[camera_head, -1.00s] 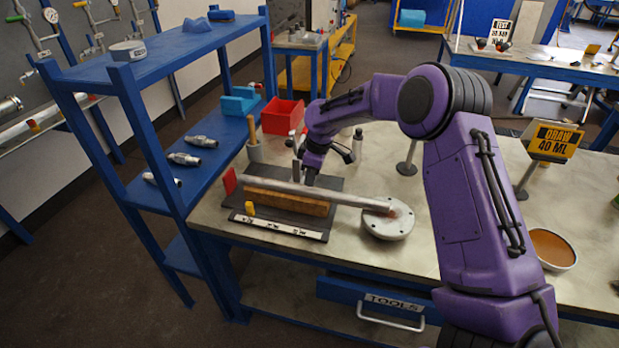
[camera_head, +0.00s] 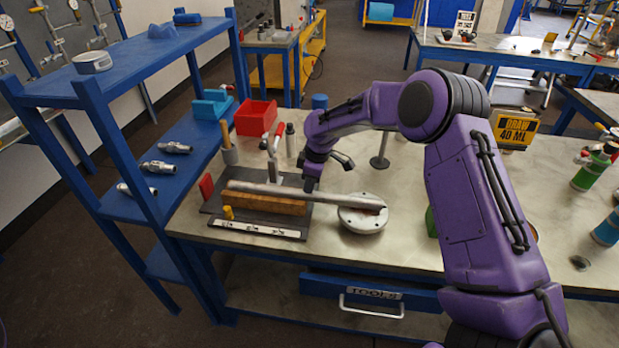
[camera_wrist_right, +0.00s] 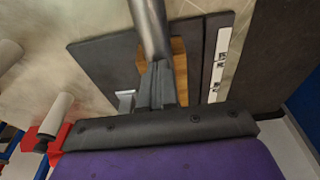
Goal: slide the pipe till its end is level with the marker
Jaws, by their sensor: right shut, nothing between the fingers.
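The grey pipe (camera_head: 285,192) lies along a wooden block (camera_head: 265,203) on a dark board (camera_head: 294,182). Its right end reaches over a round metal flange (camera_head: 355,221). The small yellow marker (camera_head: 228,213) stands at the left end of a white scale strip (camera_head: 257,228). The pipe's left end looks roughly above the marker in the picture; I cannot tell whether they are exactly level. My right gripper (camera_head: 311,184) is shut and empty, down at the pipe's middle. In the wrist view, its fingers (camera_wrist_right: 160,86) overlap the pipe (camera_wrist_right: 149,25); contact is unclear. My left gripper is out of view.
A red block (camera_head: 206,187) stands at the board's left edge. A blue shelf (camera_head: 150,202) is at the left.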

